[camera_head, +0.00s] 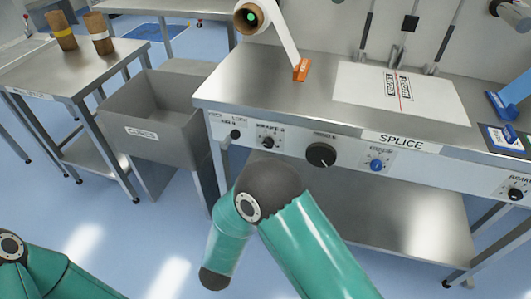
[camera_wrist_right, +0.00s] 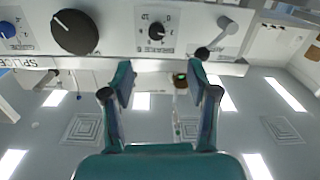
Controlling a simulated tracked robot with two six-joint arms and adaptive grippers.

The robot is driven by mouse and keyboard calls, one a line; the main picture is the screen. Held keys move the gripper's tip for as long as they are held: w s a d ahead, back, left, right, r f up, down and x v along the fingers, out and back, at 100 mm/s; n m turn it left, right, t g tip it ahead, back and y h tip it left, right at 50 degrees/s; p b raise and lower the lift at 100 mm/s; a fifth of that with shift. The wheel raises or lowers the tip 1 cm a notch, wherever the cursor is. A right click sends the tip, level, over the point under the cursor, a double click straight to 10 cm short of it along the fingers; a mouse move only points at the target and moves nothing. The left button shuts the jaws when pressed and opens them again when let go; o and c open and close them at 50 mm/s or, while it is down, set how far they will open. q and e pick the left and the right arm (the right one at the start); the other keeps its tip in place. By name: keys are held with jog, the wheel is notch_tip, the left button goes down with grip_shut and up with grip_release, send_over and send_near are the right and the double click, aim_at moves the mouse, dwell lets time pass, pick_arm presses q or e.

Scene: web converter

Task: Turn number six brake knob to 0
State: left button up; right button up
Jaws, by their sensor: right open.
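A small black brake knob (camera_head: 267,142) with a dial is on the front panel of the splice table. Its label looks like "BRAKE 6" but is blurred. In the right wrist view, which is upside down, the small knob (camera_wrist_right: 157,31) has numbers around it and a pale pointer mark; I cannot read its exact setting. My right gripper (camera_wrist_right: 160,70) is open and empty, its two fingers apart, with the knob beyond and between the fingertips, not touched. In the head view my right arm hides this gripper. My left gripper is out of view.
A large black knob (camera_head: 321,154) and a blue knob (camera_head: 376,165) sit right of the small knob. A small black control (camera_head: 235,134) is to its left and shows as a lever in the wrist view (camera_wrist_right: 203,53). A grey cores bin (camera_head: 160,115) stands left of the table.

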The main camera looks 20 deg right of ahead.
jog(key=p, duration=0.2)
send_near(267, 146)
jog(key=x, duration=0.9)
jog(key=shift+w+d, duration=0.25)
jog(key=c, duration=1.1)
jog(key=shift+a, duration=0.2)
grip_shut()
jog(key=shift+d, duration=0.1)
